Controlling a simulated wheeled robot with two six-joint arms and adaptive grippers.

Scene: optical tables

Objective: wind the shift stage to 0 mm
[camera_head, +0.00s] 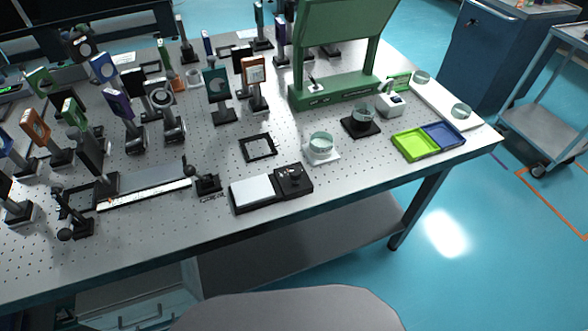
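A long low stage (150,187), which looks like the shift stage, lies on the perforated optical table (215,225) near its front edge at the left. A white scale strip (143,196) runs along its front side. A dark upright block (92,155) stands toward its left end. Dark parts with a round knob (65,234) are at the left end, and a small black post-like part (207,182) is at the right end. The scale reading is too small to tell. Neither of my grippers is in view.
Several optic mounts (163,100) crowd the table behind the stage. A black box with a pale plate (253,191) lies to its right. A green frame (335,90), a glass dish (321,142) and a green tray (413,145) stand farther right. The front table strip is mostly clear.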

